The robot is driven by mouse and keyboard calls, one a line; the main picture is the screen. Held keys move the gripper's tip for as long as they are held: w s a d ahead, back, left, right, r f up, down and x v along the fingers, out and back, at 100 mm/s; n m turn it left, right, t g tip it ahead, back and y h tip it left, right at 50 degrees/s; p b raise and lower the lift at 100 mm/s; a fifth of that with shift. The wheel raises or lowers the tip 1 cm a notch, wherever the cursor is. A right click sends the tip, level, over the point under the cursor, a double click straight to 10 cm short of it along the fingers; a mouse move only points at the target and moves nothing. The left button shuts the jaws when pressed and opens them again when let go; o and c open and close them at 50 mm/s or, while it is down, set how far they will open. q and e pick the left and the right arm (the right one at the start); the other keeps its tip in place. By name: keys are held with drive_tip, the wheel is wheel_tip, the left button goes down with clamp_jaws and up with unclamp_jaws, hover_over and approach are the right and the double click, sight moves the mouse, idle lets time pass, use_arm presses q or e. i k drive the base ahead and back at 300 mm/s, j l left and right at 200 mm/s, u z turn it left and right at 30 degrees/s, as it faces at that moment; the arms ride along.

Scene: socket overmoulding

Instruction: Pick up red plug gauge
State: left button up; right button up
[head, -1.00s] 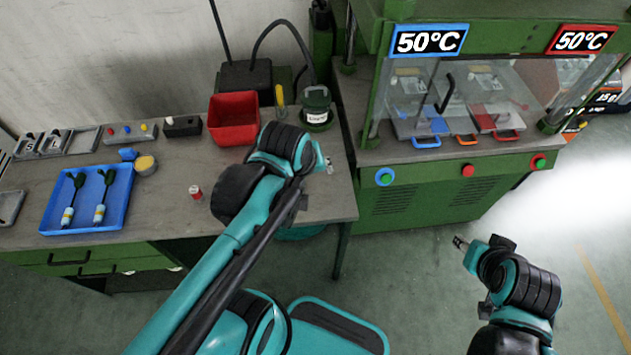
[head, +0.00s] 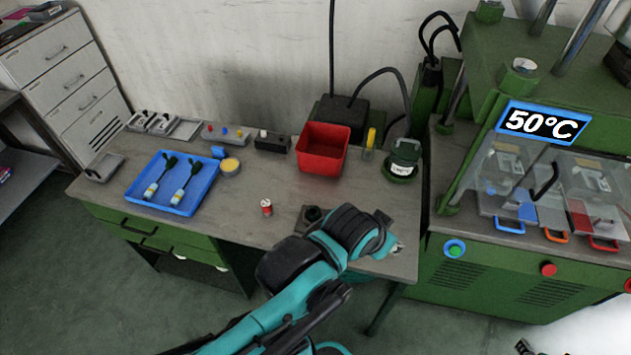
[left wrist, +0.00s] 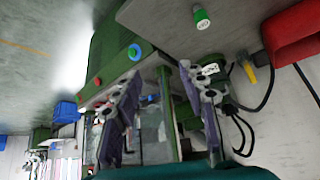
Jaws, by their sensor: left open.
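The red plug gauge (head: 266,207) is a small red and white cylinder standing on the grey workbench in the head view, left of my left arm. My left gripper (head: 397,246) is near the bench's right end, well to the right of the gauge. In the left wrist view my left gripper (left wrist: 163,78) has its two fingers spread with nothing between them. A small green-topped gauge (left wrist: 202,18) shows on the bench in that view; the red gauge does not show there. Only a tip of my right gripper (head: 525,347) shows at the bottom edge of the head view.
A blue tray (head: 210,187) with two green-handled tools lies at the left of the workbench (head: 235,238). A red bin (head: 324,147) and a green pot (head: 403,162) stand at the back. The green press (head: 470,290) stands to the right. Bench around the red gauge is mostly clear.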

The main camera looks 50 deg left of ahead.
sight(266, 205)
drive_tip(key=u, duration=2.05)
drive_tip(key=i+j+z, duration=0.15)
drive_tip(key=j, duration=0.2)
drive_tip(key=i+j+z, duration=0.15)
drive_tip(key=j, duration=0.15)
drive_tip(key=i+j+z, duration=0.15)
drive_tip(key=j, duration=0.2)
drive_tip(key=i+j+z, duration=0.15)
drive_tip(key=j, duration=0.25)
drive_tip(key=z, duration=0.95)
drive_tip(key=k+l, duration=0.05)
